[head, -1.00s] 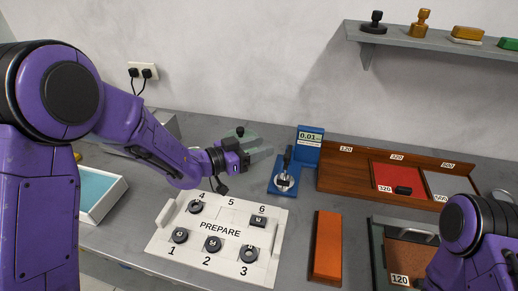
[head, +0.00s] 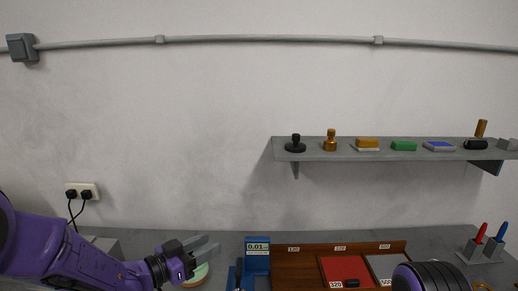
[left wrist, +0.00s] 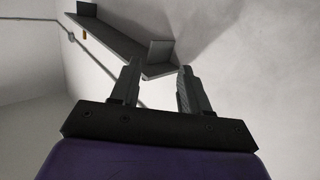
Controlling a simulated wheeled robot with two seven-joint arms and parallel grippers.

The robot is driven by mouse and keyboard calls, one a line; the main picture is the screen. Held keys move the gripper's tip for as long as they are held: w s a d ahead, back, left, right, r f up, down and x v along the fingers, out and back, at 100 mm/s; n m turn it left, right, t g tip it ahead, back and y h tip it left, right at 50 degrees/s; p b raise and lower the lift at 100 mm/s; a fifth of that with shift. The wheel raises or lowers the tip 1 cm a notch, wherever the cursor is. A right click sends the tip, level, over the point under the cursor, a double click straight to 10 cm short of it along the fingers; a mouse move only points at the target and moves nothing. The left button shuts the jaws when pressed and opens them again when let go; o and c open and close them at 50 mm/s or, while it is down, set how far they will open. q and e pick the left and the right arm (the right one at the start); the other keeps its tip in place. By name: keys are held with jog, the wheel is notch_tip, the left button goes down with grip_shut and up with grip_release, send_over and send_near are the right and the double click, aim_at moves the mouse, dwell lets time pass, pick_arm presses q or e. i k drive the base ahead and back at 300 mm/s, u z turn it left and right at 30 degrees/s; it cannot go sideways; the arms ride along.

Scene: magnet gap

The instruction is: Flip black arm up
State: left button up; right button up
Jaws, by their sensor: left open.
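The blue gauge (head: 257,247) with a display reading 0.01 stands on the bench at the lower middle of the head view. In the left wrist view the two fingers (left wrist: 158,88) are spread with nothing held. My right gripper is not in view.
A wooden rack with a red pad (head: 346,268) and a grey pad lies right of the gauge. A wall shelf (head: 400,155) holds several small items. A round green-and-tan object (head: 197,276) lies below my left gripper. A pen stand (head: 483,250) is far right.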

aim_at(237, 274)
jog(key=z, duration=0.05)
jog(key=k, duration=1)
jog(key=u, duration=0.05)
